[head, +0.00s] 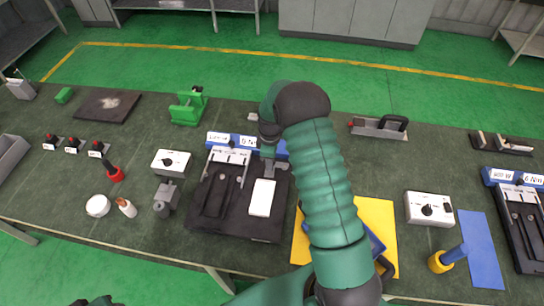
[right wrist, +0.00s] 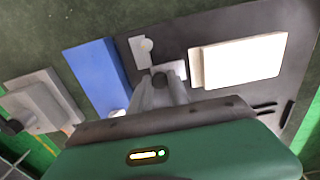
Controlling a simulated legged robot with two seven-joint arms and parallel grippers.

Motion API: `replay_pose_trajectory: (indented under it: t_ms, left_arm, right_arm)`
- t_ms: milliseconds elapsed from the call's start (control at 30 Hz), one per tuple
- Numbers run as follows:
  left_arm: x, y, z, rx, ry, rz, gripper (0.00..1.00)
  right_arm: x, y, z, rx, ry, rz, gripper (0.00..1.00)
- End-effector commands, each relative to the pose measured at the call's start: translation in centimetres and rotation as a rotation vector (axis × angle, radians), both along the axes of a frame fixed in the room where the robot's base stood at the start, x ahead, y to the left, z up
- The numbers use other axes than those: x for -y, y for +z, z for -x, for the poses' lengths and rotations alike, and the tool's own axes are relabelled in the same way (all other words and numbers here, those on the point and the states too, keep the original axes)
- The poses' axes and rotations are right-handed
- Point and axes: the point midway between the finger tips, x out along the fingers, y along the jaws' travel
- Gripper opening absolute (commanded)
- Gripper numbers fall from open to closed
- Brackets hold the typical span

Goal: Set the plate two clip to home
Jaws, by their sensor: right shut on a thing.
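A black fixture (head: 237,229) stands at the table's middle with two plate stations side by side. The left station has a dark slotted plate (head: 218,190). The right station has a white block (head: 262,198), which also shows in the right wrist view (right wrist: 240,60). My right gripper (head: 268,165) reaches down at the back of the right station, by the blue label block (head: 281,149). In the right wrist view its fingers (right wrist: 162,82) are shut on a small grey clip with a dark round end, between the blue block and the white block. My arm hides part of the right station's surroundings.
A white control box (head: 172,163) and a grey vise-like part (head: 166,196) stand left of the fixture. A yellow board (head: 378,225) lies right, partly behind my arm. A second control box (head: 429,208) stands farther right. A green holder (head: 188,108) is behind.

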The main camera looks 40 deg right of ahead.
Motion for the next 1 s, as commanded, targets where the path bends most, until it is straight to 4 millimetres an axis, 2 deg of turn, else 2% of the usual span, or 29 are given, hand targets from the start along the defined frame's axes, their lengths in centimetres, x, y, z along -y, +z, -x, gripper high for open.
replay_pose_trajectory:
  t_ms: [67, 367, 400, 533, 867, 1000]
  left_arm:
    - [0.0, 0.0, 0.0, 0.0, 0.0, 0.0, 0.46]
    - [0.0, 0.0, 0.0, 0.0, 0.0, 0.0, 0.46]
    - [0.0, 0.0, 0.0, 0.0, 0.0, 0.0, 0.46]
    - [0.0, 0.0, 0.0, 0.0, 0.0, 0.0, 0.46]
    - [0.0, -0.1, 0.0, 0.0, 0.001, 0.0, 0.46]
    - [0.0, -0.5, 0.0, 0.0, 0.001, 0.0, 0.46]
  right_arm:
    - [-0.4, -0.1, 0.5, -0.008, 0.0, -0.002, 0.0]
    - [-0.6, -0.4, 0.7, -0.012, 0.002, -0.011, 0.0]
    - [-0.6, -0.4, 0.7, -0.012, 0.002, -0.011, 0.26]
    - [-0.6, -0.4, 0.6, -0.012, 0.002, -0.008, 0.43]
    - [-0.4, -0.1, 0.5, -0.007, 0.001, -0.004, 0.43]
    - [-0.2, 1.8, 0.4, -0.005, 0.001, -0.004, 0.43]
